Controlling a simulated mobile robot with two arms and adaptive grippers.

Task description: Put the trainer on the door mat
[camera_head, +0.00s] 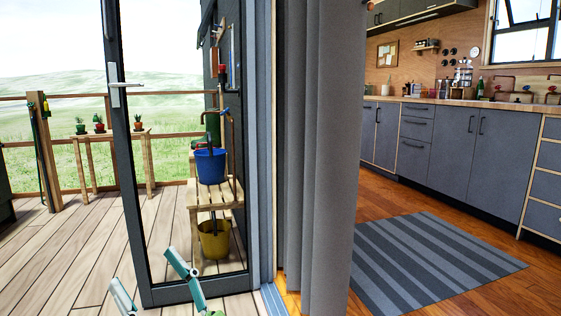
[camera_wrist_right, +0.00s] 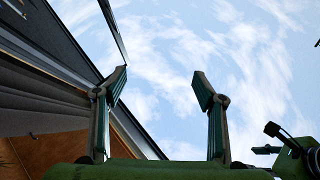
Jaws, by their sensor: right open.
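My right gripper (camera_head: 141,268) is at the bottom left of the head view, in front of the glass door and above the deck boards. It is open and empty; in the right wrist view its two fingers (camera_wrist_right: 160,75) stand apart against the sky. A grey striped mat (camera_head: 435,262) lies flat on the indoor wood floor at the right; I cannot tell if it is the door mat. I see no trainer in either view. My left gripper is not in view.
The glass door (camera_head: 132,190) stands by the doorway, with a grey curtain (camera_head: 325,150) to its right. On the deck, a wooden bench (camera_head: 205,194) holds a blue bucket (camera_head: 210,166), with a yellow bucket (camera_head: 214,240) below. Kitchen cabinets (camera_head: 440,150) line the right.

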